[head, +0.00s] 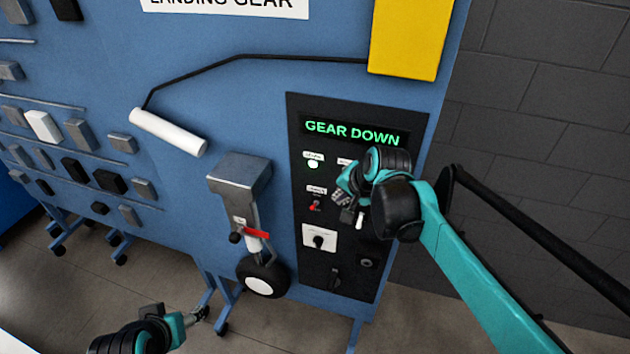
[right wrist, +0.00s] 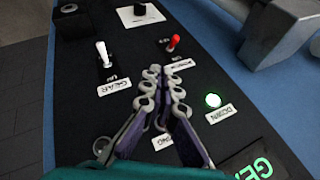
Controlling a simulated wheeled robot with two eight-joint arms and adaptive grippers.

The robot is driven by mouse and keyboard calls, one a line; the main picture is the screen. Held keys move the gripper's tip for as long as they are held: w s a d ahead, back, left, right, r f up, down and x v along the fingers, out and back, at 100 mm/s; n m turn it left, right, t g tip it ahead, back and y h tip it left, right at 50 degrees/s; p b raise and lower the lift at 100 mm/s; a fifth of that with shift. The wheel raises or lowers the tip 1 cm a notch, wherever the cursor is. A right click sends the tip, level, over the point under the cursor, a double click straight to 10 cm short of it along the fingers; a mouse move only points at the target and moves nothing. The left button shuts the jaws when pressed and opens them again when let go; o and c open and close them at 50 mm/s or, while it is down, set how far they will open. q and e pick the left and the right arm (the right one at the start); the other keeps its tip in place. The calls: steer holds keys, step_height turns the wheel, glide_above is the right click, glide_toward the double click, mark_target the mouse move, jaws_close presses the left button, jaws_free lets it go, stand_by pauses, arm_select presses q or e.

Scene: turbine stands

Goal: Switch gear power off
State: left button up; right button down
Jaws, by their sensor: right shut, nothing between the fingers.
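The black control panel (head: 345,272) stands on the blue board, with a lit green display (head: 352,132) reading "GEAR DOWN". A small red toggle switch (head: 315,205) is on its left side; it also shows in the right wrist view (right wrist: 173,43), with a partly hidden label. A white toggle (right wrist: 103,53) beside a "GEAR" label is left of it there. My right gripper (head: 345,197) is shut and empty in front of the panel; its fingertips (right wrist: 160,75) appear near the red switch's label. My left gripper (head: 200,314) is low at the bottom left, its fingers too small to judge.
A green lamp (head: 313,163) labelled "DOWN" is lit above the red switch. A black knob on a white plate (head: 319,238) is below it. The wheel model (head: 262,278) juts out left of the panel. A yellow block (head: 408,40) is above.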

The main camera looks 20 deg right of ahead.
arm_select(q)
step_height(320, 180, up, 3)
steer(key=shift+a+f+p, duration=0.1)
steer(key=shift+f+p, duration=0.1)
steer(key=shift+p, duration=0.5)
arm_select(e)
steer(key=r, duration=0.1)
steer(key=w, duration=0.1)
steer(key=w+r, duration=0.1)
steer(key=shift+d+r+m, duration=0.25)
steer(key=shift+r+m, duration=0.05)
steer(key=shift+m, duration=0.1)
glide_toward(315, 205)
steer(key=w+d, duration=0.1)
steer(key=w+d+f, duration=0.1)
steer(key=w, duration=0.1)
steer(key=shift+d+p, duration=0.3)
steer(key=shift+p, duration=0.1)
steer(key=f, duration=0.1)
steer(key=a+f, duration=0.2)
steer(key=shift+w+p, duration=0.3)
steer(key=shift+a+f, duration=0.4)
steer(key=shift+f, duration=0.05)
arm_select(q)
steer(key=shift+r, duration=0.75)
arm_select(e)
steer(key=shift+f, duration=0.1)
